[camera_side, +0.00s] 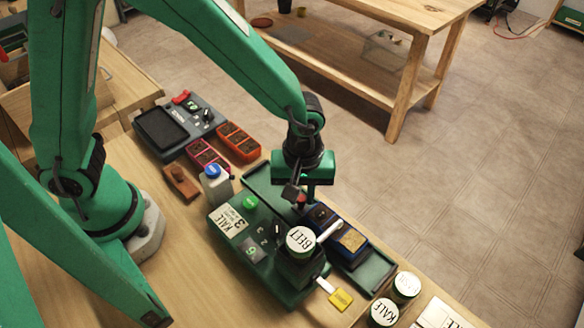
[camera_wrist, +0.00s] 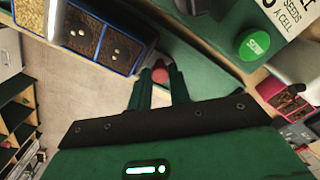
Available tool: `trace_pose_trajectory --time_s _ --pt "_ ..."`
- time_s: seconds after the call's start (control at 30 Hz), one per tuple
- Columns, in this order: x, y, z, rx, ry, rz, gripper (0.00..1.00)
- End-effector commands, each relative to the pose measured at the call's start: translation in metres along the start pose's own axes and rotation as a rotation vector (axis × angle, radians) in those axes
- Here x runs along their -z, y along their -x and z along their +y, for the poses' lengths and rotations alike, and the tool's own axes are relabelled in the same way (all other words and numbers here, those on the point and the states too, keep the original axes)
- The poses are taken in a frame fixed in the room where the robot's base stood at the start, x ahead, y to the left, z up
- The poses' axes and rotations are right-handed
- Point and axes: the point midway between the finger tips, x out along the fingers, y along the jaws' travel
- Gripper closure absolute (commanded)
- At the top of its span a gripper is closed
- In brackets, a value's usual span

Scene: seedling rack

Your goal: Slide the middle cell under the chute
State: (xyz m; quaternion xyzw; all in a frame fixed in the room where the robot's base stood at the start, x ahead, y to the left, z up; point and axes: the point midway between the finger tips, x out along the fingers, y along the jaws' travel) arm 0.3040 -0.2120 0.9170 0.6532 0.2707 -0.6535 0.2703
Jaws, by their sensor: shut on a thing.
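My gripper (camera_side: 299,197) is low at the near end of the seedling strip, with its fingers shut on a small red knob (camera_wrist: 160,74). The blue-edged strip (camera_side: 330,228) lies in a green rail (camera_side: 374,273). Two dark soil cells with pale specks show in the wrist view, the middle one (camera_wrist: 84,37) and the one nearest my gripper (camera_wrist: 122,49). The far cell (camera_side: 352,240) is tan. The white chute (camera_side: 331,230) comes from the machine and crosses above the strip, near the middle and far cells; its exact alignment is unclear.
The green seeder machine (camera_side: 225,247) carries a jar marked BEET (camera_side: 300,241) and a green button (camera_side: 250,203). A yellow tag (camera_side: 340,299) sticks out in front.

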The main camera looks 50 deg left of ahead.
Motion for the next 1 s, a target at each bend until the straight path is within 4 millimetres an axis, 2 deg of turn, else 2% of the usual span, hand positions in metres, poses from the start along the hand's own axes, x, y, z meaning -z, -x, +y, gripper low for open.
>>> trace_pose_trajectory --time_s 0.33,0.37,0.4,0.77,1.0 --pt "-0.004 0.001 0.005 -0.002 0.0 0.0 1.0" --pt "-0.004 0.001 0.005 -0.002 0.0 0.0 0.79" --pt "-0.004 0.001 0.005 -0.002 0.0 0.0 0.71" --pt "-0.004 0.002 0.004 -0.002 0.0 0.0 0.71" --pt "-0.004 0.015 0.005 -0.003 0.0 0.001 0.71"
